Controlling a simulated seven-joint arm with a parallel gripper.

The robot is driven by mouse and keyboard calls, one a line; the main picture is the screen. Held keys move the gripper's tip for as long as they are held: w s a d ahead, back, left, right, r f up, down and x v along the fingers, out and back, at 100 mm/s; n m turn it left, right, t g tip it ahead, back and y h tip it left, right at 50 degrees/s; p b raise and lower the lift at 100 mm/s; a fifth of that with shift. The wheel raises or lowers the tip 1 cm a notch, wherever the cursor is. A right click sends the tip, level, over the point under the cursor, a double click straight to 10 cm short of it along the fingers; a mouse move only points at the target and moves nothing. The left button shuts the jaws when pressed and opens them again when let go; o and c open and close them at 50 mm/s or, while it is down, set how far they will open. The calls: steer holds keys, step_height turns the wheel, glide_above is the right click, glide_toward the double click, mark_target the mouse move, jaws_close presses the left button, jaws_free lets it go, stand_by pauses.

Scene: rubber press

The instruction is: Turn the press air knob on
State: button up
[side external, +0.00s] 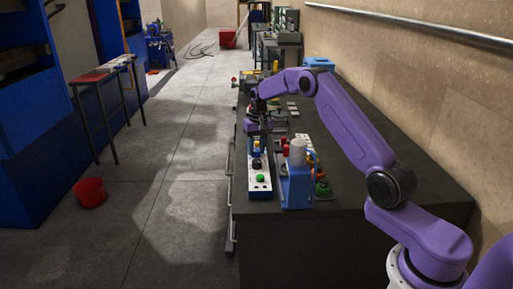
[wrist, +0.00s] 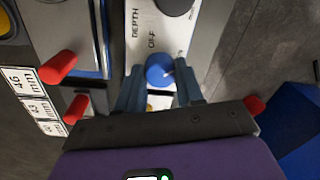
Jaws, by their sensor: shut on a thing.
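The blue air knob (wrist: 160,69) sits on a white control panel (wrist: 145,22) with the words OFF and DEPTH printed beside it. In the wrist view, my gripper (wrist: 159,85) has one finger on each side of the knob and is shut on it. A small light mark shows on the knob's right side; its exact setting is hard to read. In the side view, my gripper (side external: 257,133) is down over the far end of the white panel (side external: 261,186), and the knob is too small to make out there. The blue press (side external: 295,188) with its pale cylinder stands right of the panel.
Red-tipped handles (wrist: 57,67) and millimetre labels (wrist: 22,80) lie to the left in the wrist view. A green button (side external: 259,178) is at the panel's near end. The bench's near end (side external: 335,222) is clear.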

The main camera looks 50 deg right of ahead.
mark_target(259, 149)
steer(key=shift+m, duration=0.4)
steer(key=o, duration=1)
steer(key=shift+o, duration=0.2)
step_height(259, 149, up, 18)
steer(key=shift+s+d+f, duration=0.25)
steer(key=shift+d, duration=0.2)
steer(key=shift+a, duration=0.1)
